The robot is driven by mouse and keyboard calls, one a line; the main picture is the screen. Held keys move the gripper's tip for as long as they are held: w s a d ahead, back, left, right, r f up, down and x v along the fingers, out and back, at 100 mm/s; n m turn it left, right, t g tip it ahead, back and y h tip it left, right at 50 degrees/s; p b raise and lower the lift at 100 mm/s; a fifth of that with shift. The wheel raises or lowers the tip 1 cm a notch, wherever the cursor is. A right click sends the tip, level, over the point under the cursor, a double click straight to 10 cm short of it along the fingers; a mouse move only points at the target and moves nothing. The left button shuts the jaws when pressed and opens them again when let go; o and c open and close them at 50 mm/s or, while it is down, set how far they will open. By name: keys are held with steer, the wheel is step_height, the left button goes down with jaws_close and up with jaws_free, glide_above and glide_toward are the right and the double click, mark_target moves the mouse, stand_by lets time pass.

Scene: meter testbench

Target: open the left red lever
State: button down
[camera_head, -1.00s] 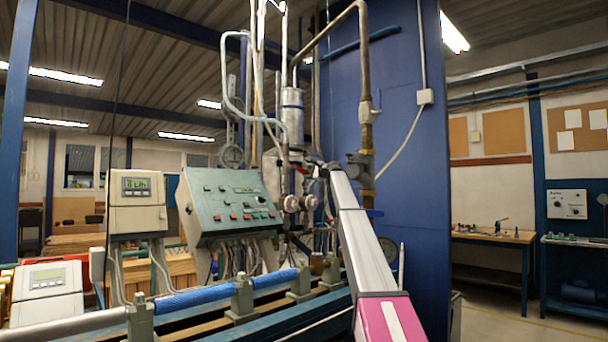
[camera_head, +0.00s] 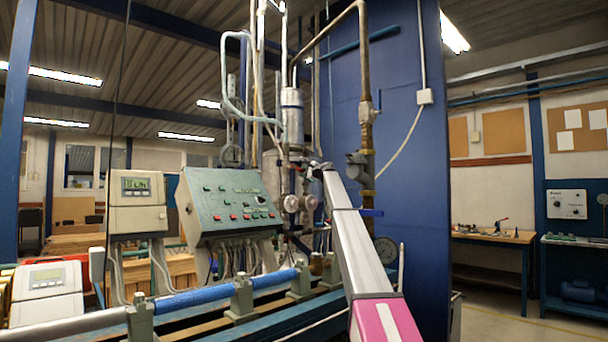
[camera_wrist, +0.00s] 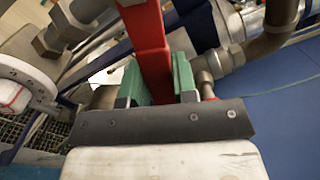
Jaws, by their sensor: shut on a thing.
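A red lever (camera_wrist: 152,45) runs down from the top of the wrist view, between the two green finger pads of my gripper (camera_wrist: 158,84). The pads press on it from both sides, so my gripper is shut on it. The lever's near end is hidden behind the dark gripper bar. In the head view my gripper (camera_head: 314,170) is small and dark, at the pipework right of the control box. The lever cannot be made out clearly there.
A green control box (camera_head: 228,203) stands left of the pipes. A blue panel (camera_head: 410,150) rises behind my arm. In the wrist view a metal pipe (camera_wrist: 270,40) is close on the right and a round white dial (camera_wrist: 20,90) on the left.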

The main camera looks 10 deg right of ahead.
steer(key=shift+f, duration=0.15)
steer(key=shift+s+a+f+m, duration=0.75)
steer(key=shift+a+m, duration=0.2)
steer(key=shift+m, duration=1.4)
steer(key=shift+s+a+f+m, duration=0.7)
steer(key=shift+a+f+m, duration=0.2)
steer(key=shift+m, duration=1.4)
steer(key=shift+s+a+f+m, duration=0.75)
steer(key=shift+a+m, duration=0.25)
steer(key=shift+m, duration=1.35)
steer(key=c, duration=0.9)
jaws_free()
steer(key=v, duration=1)
steer(key=shift+s+d, duration=0.15)
steer(key=shift+s, duration=0.15)
